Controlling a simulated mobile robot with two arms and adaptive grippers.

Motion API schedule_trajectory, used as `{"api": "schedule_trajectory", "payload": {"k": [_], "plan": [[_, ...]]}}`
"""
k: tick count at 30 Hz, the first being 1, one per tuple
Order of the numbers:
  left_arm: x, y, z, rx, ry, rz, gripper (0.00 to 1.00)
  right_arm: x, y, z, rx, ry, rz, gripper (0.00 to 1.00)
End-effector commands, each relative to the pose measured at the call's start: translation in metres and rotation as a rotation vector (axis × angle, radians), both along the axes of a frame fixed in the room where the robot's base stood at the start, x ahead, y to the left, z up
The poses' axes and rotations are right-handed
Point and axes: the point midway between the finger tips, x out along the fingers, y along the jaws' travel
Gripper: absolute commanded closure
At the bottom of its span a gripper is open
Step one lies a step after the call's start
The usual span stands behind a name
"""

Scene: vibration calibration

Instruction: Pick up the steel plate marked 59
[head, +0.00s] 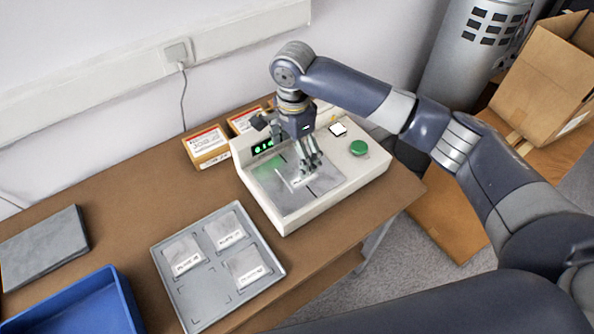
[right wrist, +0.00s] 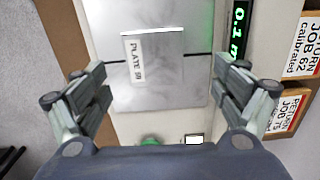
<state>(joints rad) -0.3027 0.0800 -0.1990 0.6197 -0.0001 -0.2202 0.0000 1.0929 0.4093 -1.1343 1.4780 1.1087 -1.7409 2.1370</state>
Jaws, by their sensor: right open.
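The steel plate marked 59 (right wrist: 160,70) lies flat on the metal bed of the white machine (head: 345,180). Its white label reads "PLATE 59" in the right wrist view, though the digits are small. My right gripper (head: 308,167) is over the bed, pointing down, and partly hides the plate in the head view. In the right wrist view the open fingers (right wrist: 161,85) stand apart on either side of the plate, with clear gaps and nothing between them held. My left gripper is not in view.
A grey tray (head: 165,285) holds three labelled plates, with one corner slot empty. A blue bin (head: 80,310) and a grey slab (head: 42,245) lie left. Boxes (head: 206,147) stand behind the machine. The machine has a green button (head: 358,147) and a lit green display (right wrist: 238,30).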

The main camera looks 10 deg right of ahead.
Motion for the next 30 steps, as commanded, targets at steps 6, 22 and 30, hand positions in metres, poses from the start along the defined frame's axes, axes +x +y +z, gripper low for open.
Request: {"api": "schedule_trajectory", "payload": {"k": [6,22,30], "plan": [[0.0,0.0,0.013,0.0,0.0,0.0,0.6,-0.006,-0.007,-0.027,-0.003,0.002,0.0,0.1],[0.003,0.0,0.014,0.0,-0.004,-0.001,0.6,-0.006,-0.005,-0.051,-0.001,0.0,0.002,0.3],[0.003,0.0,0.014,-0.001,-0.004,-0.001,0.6,-0.006,-0.005,-0.05,0.001,-0.002,0.002,0.79]]}}
